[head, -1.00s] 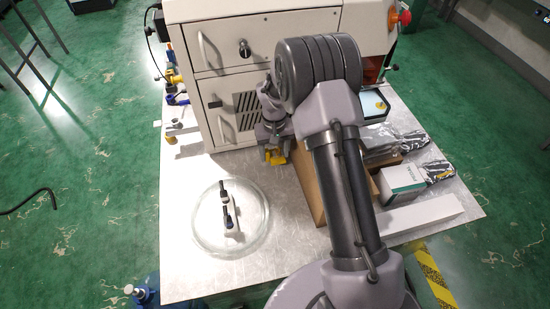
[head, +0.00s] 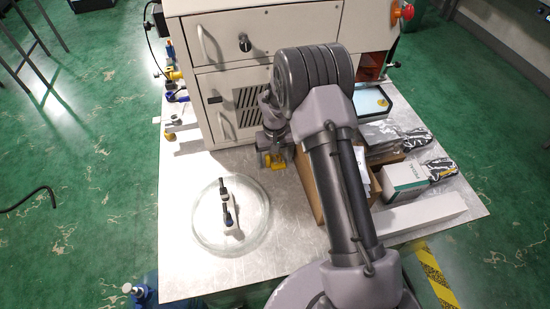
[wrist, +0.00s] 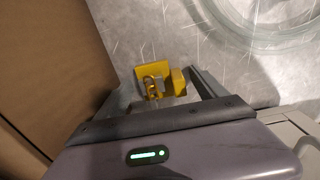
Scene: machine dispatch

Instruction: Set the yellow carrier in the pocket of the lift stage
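The yellow carrier (head: 276,163) is beside the cardboard box, low over or on the metal table. It also shows in the wrist view (wrist: 153,72), with an upright loop and a small block. My gripper (head: 275,156) points down at the carrier. In the wrist view, its fingers (wrist: 165,88) are spread on either side of the carrier, with a gap visible on the right. I cannot tell whether the carrier touches the table. I cannot pick out the lift stage or its pocket with certainty; my arm hides part of the table.
A cardboard box (wrist: 45,70) stands close beside my gripper. A round glass dish (head: 205,236) holding small dark-topped items is left on the table. The machine (head: 262,22) stands behind. A pale-blue-topped tray (head: 370,102) and several packages, including a white-green box (head: 404,178), are right.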

